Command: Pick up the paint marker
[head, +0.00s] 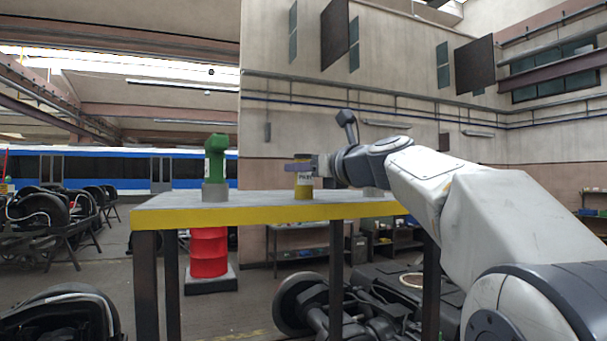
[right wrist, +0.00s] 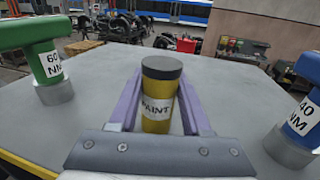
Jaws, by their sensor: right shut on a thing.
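The paint marker (right wrist: 158,88) is a yellow cylinder with a dark cap and a white label reading PAINT. In the right wrist view it stands upright between the two purple fingers of my right gripper (right wrist: 160,98), which is shut on it. In the head view the marker (head: 303,191) is upright at the tabletop, and my right gripper (head: 304,168) reaches it from the right at its upper part. I cannot tell whether its base touches the table. My left gripper is not in view.
The grey table (head: 255,205) has a yellow front edge. A green tool marked 60 NM (head: 216,160) stands left of the marker. A blue tool marked 40 NM (right wrist: 303,112) stands to the right in the wrist view. A red drum (head: 208,250) is behind the table.

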